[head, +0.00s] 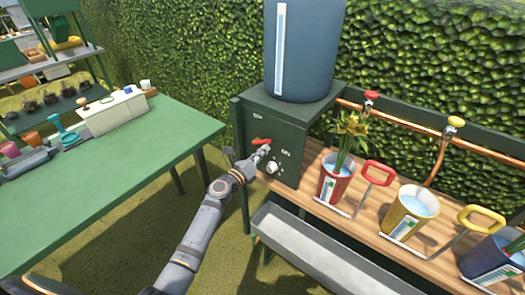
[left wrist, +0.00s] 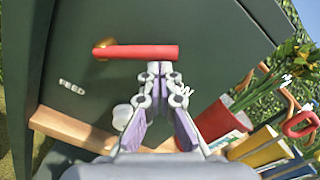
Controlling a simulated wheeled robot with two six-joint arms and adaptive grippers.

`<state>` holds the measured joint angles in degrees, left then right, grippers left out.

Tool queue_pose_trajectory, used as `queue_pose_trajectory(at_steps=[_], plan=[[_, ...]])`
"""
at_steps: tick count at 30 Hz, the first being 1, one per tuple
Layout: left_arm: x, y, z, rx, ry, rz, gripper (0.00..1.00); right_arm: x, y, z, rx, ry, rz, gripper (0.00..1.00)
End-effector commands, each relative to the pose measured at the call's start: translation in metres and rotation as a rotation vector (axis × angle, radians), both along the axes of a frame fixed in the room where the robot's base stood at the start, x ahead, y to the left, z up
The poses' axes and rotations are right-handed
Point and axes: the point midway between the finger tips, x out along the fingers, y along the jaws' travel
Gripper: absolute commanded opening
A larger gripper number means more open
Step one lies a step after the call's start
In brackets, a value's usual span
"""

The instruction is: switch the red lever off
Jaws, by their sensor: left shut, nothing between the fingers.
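The red lever (head: 261,142) is on the front of the dark green box (head: 285,118) under the blue tank. In the head view the box has an ON label right of the lever and another small label above it. In the left wrist view the red lever (left wrist: 135,52) lies nearly level across the picture, its left end at a brass pivot (left wrist: 103,50). My left gripper (head: 262,151) is shut and empty, its fingertips (left wrist: 160,68) right at the lever's lower edge near its free end. Whether they touch is hard to tell. My right gripper is not in view.
A white knob (head: 273,167) sits below the lever. Right of the box, a wooden shelf (head: 372,222) holds a red pot (head: 333,188) with a yellow flower, a yellow bucket (head: 407,212) and a blue bucket (head: 490,262). A grey trough (head: 312,255) lies below. A green table (head: 110,190) stands left.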

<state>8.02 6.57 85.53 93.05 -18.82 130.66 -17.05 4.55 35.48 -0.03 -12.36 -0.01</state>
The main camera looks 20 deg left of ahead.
Motion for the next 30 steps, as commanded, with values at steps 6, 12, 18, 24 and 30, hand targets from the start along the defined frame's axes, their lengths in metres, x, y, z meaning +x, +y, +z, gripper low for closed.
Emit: queue_pose_trajectory(at_steps=[6, 12, 18, 24, 30], plan=[[0.002, 0.006, 0.021, -0.194, 0.071, 0.001, 0.0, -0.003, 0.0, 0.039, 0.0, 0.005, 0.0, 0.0], [0.005, 0.013, 0.03, -0.371, 0.135, 0.001, 0.0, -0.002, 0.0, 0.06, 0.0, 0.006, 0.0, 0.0], [0.008, 0.021, 0.037, -0.425, 0.154, 0.0, 0.0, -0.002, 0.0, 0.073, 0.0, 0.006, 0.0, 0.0], [0.011, 0.03, 0.042, -0.423, 0.153, 0.0, 0.0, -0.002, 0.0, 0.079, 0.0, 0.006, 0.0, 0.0], [0.014, 0.037, 0.045, -0.423, 0.153, 0.0, 0.0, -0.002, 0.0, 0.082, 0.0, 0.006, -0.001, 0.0]])
